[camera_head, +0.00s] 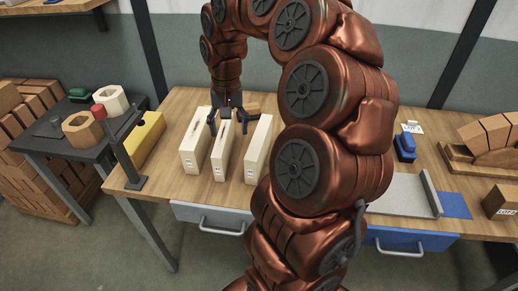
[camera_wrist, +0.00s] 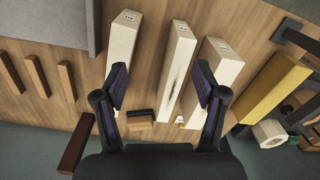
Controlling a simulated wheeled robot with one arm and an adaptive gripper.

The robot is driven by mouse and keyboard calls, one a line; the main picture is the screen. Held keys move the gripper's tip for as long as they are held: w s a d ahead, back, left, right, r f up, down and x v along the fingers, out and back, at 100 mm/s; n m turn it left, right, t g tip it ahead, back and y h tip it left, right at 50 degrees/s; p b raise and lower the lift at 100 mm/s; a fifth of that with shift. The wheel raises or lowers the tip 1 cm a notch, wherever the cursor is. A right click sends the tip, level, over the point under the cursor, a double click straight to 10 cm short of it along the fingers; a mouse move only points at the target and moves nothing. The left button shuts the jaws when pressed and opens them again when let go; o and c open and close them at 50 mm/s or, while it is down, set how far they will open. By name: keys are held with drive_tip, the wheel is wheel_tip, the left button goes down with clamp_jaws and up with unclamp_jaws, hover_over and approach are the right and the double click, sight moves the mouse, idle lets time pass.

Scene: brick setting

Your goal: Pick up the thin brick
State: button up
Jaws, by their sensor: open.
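Three long cream bricks stand side by side on the wooden table. The middle one looks narrowest and is the likely thin brick (camera_head: 222,153); in the wrist view (camera_wrist: 176,70) it lies between my fingers, closer to the right-hand one. Its neighbours are a wider left brick (camera_head: 194,145) and a right brick (camera_head: 257,150). My gripper (camera_head: 227,122) is open above the far part of the middle brick; its spread fingers also show in the wrist view (camera_wrist: 160,88). I cannot tell whether the fingertips reach below the brick's top.
A yellow block (camera_head: 148,140) and a dark post with a red top (camera_head: 120,145) stand to the left. A small brown block (camera_wrist: 160,138) lies by the bricks' far ends. A blue item (camera_head: 404,146) and a grey tray (camera_head: 405,194) are right of my arm. Gaps between the bricks are narrow.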

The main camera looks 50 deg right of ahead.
sight(260, 135)
drive_tip(key=d+f+m, duration=0.1)
drive_tip(key=d, duration=0.3)
drive_tip(key=d+f+m, duration=0.1)
drive_tip(key=d, duration=0.3)
drive_tip(key=d+f+m, duration=0.1)
drive_tip(key=d+m, duration=0.1)
drive_tip(key=d, duration=0.2)
drive_tip(key=shift+w+d, duration=0.25)
drive_tip(key=shift+s+d+f, duration=0.1)
drive_tip(key=shift+d+f, duration=0.1)
drive_tip(key=shift+w+a+f+p, duration=0.15)
drive_tip(key=shift+f+p, duration=0.5)
drive_tip(key=shift+f, duration=1.2)
drive_tip(key=shift+w+f+p, duration=0.1)
drive_tip(key=shift+f+p, duration=0.55)
drive_tip(key=shift+f, duration=1.2)
clamp_jaws()
